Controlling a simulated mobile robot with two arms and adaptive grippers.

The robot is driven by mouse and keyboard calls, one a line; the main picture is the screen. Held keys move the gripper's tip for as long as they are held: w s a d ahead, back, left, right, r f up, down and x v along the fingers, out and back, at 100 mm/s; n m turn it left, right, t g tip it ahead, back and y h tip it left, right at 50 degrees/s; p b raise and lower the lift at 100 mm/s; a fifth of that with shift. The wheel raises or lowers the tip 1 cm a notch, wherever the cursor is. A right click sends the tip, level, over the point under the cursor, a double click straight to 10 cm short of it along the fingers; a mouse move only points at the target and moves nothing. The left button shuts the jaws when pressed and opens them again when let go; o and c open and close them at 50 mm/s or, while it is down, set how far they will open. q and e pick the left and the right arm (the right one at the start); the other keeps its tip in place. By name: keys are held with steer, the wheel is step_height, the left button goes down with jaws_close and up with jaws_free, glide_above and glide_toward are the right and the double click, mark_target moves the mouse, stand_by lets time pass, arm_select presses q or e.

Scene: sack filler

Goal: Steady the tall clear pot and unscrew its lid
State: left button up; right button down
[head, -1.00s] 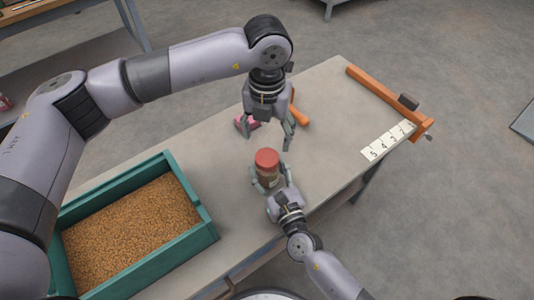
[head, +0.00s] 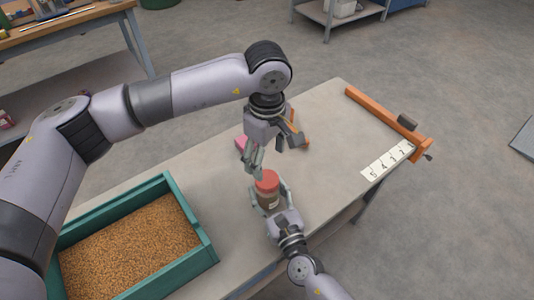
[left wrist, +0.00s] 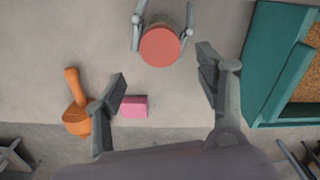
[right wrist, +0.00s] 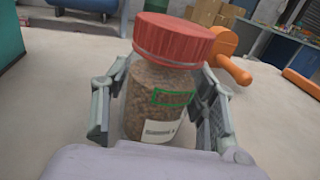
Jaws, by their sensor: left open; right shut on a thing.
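The tall clear pot (right wrist: 150,105) stands upright on the table, filled with brown grains, with a white and green label. Its red ribbed lid (right wrist: 172,40) is on top; the lid also shows in the head view (head: 267,181) and in the left wrist view (left wrist: 160,46). My right gripper (right wrist: 160,120) is shut on the pot's body, one finger on each side, below the lid. My left gripper (left wrist: 165,85) is open and empty above the table. In the head view the left gripper (head: 272,155) is just behind and above the lid, apart from it as the left wrist view shows.
A teal bin of grain (head: 208,222) stands at the left of the table. An orange scoop (left wrist: 76,105) and a pink block (left wrist: 133,106) lie behind the pot. An orange bar (head: 385,122) and a numbered white strip (head: 388,160) lie at the right. The table between is clear.

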mark_target(267, 179)
arm_select(q)
steer(key=m, duration=1.1)
steer(key=shift+f+m, duration=0.1)
steer(key=shift+m, duration=0.2)
steer(key=shift+f, duration=3.95)
steer(key=shift+c, duration=0.4)
